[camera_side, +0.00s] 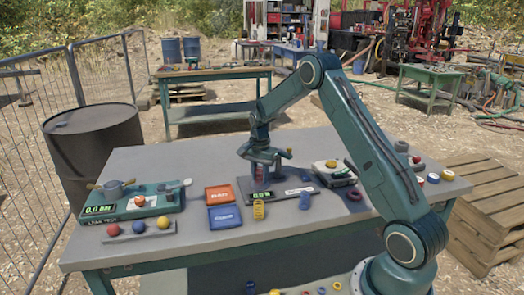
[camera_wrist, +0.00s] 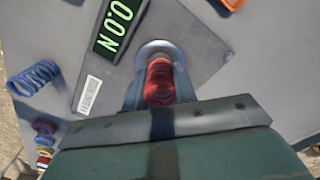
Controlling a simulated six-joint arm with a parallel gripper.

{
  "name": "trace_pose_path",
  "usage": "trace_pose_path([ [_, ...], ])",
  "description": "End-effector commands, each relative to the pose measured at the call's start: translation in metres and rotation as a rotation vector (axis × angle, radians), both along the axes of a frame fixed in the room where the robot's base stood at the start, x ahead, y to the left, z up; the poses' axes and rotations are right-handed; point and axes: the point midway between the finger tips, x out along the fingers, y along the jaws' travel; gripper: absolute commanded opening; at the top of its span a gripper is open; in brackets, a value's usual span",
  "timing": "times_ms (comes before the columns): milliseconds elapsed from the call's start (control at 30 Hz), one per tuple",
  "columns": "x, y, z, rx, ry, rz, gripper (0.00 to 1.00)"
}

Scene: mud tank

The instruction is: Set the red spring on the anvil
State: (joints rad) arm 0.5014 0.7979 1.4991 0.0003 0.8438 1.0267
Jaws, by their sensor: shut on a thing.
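The red spring (camera_wrist: 160,82) is upright between my gripper's fingers in the wrist view. The round metal anvil (camera_wrist: 158,48) shows behind and around its lower end. In the side view my gripper (camera_side: 262,163) points down over the grey tester plate (camera_side: 230,190), shut on the red spring (camera_side: 261,174). The spring stands over the anvil; whether its lower end touches it I cannot tell. The green display (camera_wrist: 113,25) beside the anvil appears to read 0.0 N.
A yellow spring (camera_side: 258,210) and a blue spring (camera_side: 305,200) stand near the plate's front. An orange tray (camera_side: 219,194) and a blue tray (camera_side: 225,216) lie left of it. A pressure device (camera_side: 130,202) stands farther left. Bare tabletop lies in front.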

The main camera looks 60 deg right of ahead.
Motion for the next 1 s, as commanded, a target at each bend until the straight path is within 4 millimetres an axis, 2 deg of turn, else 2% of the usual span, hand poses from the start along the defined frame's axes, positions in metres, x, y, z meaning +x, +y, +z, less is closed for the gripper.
trace_pose_path([
  [733,0.0,0.0,-0.011,0.001,0.001,0.0,0.06],
  [767,0.0,0.0,-0.011,0.001,0.001,0.0,0.32],
  [867,0.0,0.0,-0.011,0.0,0.001,0.0,0.51],
  [1000,0.0,0.0,-0.011,0.0,0.001,0.0,0.53],
])
